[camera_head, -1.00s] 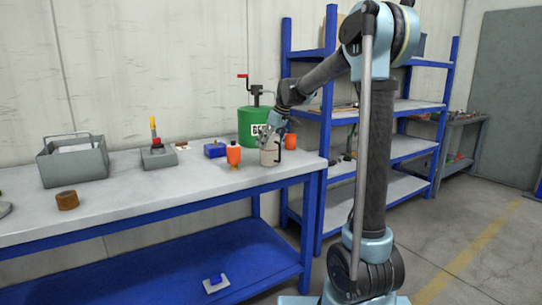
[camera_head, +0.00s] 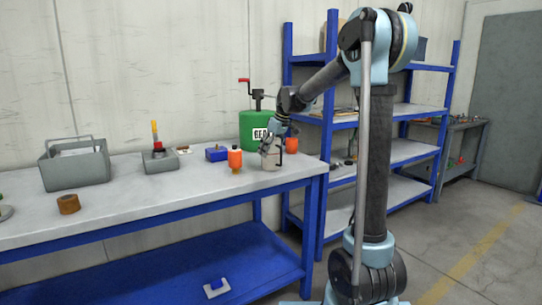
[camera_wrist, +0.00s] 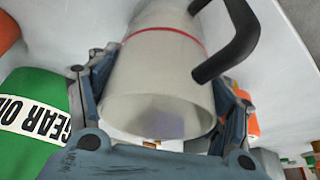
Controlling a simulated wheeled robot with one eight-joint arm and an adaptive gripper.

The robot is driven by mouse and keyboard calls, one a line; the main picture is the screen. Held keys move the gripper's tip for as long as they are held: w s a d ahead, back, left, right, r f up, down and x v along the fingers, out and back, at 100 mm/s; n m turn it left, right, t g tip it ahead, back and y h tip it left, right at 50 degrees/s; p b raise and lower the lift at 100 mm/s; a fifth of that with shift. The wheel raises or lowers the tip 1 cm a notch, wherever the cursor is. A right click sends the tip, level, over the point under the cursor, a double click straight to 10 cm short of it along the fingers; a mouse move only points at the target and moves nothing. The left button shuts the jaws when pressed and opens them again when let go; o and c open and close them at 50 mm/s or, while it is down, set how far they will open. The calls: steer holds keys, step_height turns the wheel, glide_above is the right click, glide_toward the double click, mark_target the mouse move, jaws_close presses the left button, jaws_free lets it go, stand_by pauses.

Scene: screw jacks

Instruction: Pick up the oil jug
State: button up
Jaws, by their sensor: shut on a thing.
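The oil jug (camera_head: 270,161) is a pale, off-white vessel with a black handle at the right end of the workbench. In the wrist view the jug (camera_wrist: 158,85) fills the middle, with a thin red line around it and its black handle at upper right. My gripper (camera_head: 271,146) comes down over the jug from above. In the wrist view its two fingers lie on both sides of the jug, shut on its body. The jug looks upright at the bench top; whether its base touches the bench I cannot tell.
An orange bottle (camera_head: 235,161) stands just left of the jug. A green gear oil drum (camera_head: 253,131) is behind it, and an orange container (camera_head: 292,144) is close on the right. The workbench (camera_head: 130,205) also holds a grey tote (camera_head: 73,170). Blue shelving (camera_head: 326,90) stands right.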

step_height(320, 180, up, 9)
steer(key=s+d+f+n, duration=0.1)
steer(key=s+d+f, duration=0.2)
steer(key=s+d, duration=0.2)
steer(key=s+d+f, duration=0.4)
steer(key=s+d, duration=0.1)
steer(key=d, duration=0.6)
steer(key=shift+f+n+g+y, duration=0.2)
steer(key=shift+n+g+y, duration=0.1)
steer(key=shift+n, duration=0.1)
